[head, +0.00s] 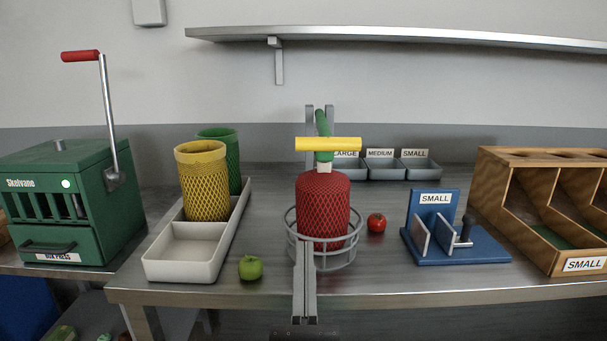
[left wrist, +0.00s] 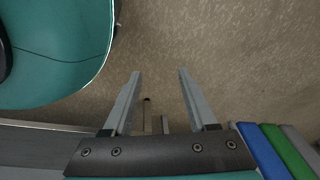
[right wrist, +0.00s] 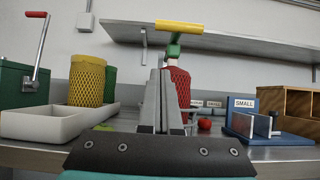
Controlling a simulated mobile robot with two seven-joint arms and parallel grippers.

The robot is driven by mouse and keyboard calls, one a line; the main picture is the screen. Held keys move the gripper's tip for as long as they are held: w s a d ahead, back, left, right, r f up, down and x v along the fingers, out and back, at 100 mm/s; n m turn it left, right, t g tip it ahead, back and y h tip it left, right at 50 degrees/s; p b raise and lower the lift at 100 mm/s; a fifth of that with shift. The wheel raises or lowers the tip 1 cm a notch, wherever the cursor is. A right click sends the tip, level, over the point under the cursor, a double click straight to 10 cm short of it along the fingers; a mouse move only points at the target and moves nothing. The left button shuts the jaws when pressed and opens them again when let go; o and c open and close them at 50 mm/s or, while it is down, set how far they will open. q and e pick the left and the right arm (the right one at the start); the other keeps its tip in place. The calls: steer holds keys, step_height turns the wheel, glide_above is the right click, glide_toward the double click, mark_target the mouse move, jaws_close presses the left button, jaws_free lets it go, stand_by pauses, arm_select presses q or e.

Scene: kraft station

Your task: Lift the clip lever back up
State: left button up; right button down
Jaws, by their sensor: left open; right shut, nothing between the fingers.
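The clip lever shows as a green arm (head: 322,122) with a yellow crossbar handle (head: 345,144), above a red net bag (head: 322,200) and in front of a grey post. The yellow handle (right wrist: 180,27) also shows at the top of the right wrist view, above the fingers. The lever's exact tilt is hard to tell. My right gripper (head: 304,246) is shut and empty, in front of the wire ring and below the handle, not touching the handle. It also shows in the right wrist view (right wrist: 159,75). My left gripper (left wrist: 158,73) is open and empty over bare floor.
A wire ring (head: 290,228) surrounds the net bag. Left of it are a green apple (head: 251,268), a white tray (head: 180,270) with net sleeves, and a green press (head: 75,215). Right are a tomato (head: 376,223), a blue gauge (head: 470,252) and a wooden rack (head: 525,225).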

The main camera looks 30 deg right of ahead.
mark_target(322, 146)
arm_select(q)
steer(key=s+a+f+p, duration=0.1)
steer(key=s+a+p, duration=0.2)
steer(key=s, duration=0.3)
steer(key=shift+a, duration=0.3)
arm_select(e)
steer(key=s+a+r+x, duration=0.1)
steer(key=r+x, duration=0.1)
steer(key=x, duration=1)
steer(key=shift+w+d+r, duration=0.2)
steer(key=shift+d+r, duration=0.05)
steer(key=shift+r, duration=0.1)
arm_select(q)
steer(key=shift+f, duration=0.1)
steer(key=shift+p, duration=0.4)
arm_select(e)
steer(key=shift+r, duration=0.1)
